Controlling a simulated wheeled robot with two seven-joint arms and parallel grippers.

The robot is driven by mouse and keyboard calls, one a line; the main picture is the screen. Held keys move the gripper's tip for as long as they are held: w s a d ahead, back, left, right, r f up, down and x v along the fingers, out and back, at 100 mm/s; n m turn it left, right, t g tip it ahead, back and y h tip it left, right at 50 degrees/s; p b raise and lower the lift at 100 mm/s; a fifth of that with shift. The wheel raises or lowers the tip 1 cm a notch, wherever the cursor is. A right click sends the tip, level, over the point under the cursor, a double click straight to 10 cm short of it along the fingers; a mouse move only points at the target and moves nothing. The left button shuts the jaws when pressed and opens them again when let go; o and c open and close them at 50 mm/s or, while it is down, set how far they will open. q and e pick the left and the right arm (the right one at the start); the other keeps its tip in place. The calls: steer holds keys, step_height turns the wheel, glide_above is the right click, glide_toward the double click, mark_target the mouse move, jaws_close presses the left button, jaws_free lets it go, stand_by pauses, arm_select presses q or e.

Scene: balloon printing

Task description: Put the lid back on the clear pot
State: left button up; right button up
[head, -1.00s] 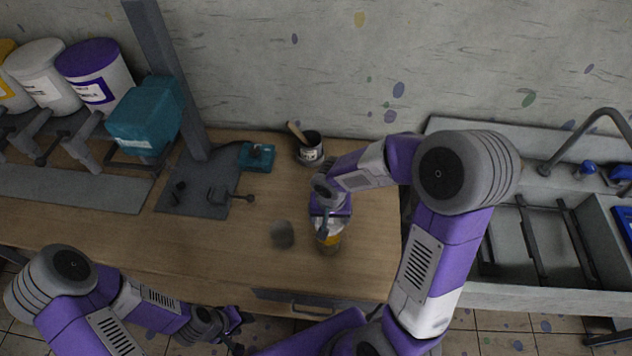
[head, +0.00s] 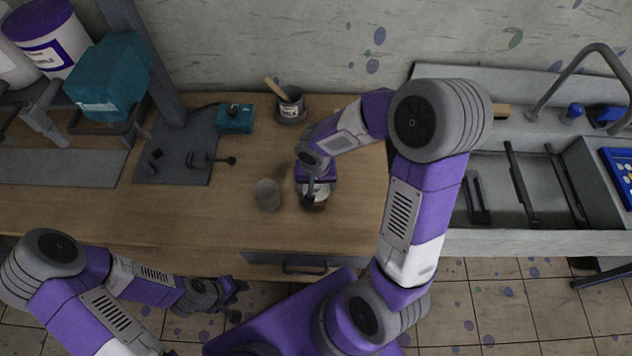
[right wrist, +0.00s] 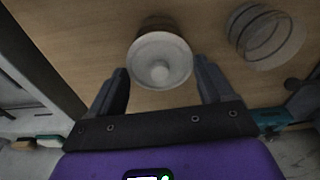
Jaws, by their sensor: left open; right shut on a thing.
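My right gripper (head: 315,190) points down over the bench. It is shut on a pale round lid with a central knob (right wrist: 160,70), one finger at each side in the right wrist view. A brownish, see-through pot body (right wrist: 160,22) shows just beyond the lid; its amber base (head: 315,204) shows under the gripper in the head view. I cannot tell whether the lid rests fully on the rim. A second clear, round vessel (head: 268,195) stands apart to the left, and also shows in the right wrist view (right wrist: 268,38). My left gripper (head: 235,300) is open and empty, off the bench's front.
A dark can with a wooden stick (head: 290,105) stands at the back of the wooden bench (head: 210,220). A dark stand with a clamp (head: 190,160) and a teal box (head: 235,118) are on the left. A sink (head: 500,190) lies on the right.

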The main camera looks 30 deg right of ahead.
steer(key=shift+b, duration=0.5)
stand_by(1.5)
steer(key=shift+f+b, duration=0.2)
steer(key=shift+b, duration=0.45)
stand_by(0.9)
stand_by(0.4)
steer(key=o, duration=1)
steer(key=shift+r, duration=0.1)
steer(key=shift+r+p, duration=2.4)
steer(key=shift+r, duration=1.1)
jaws_close()
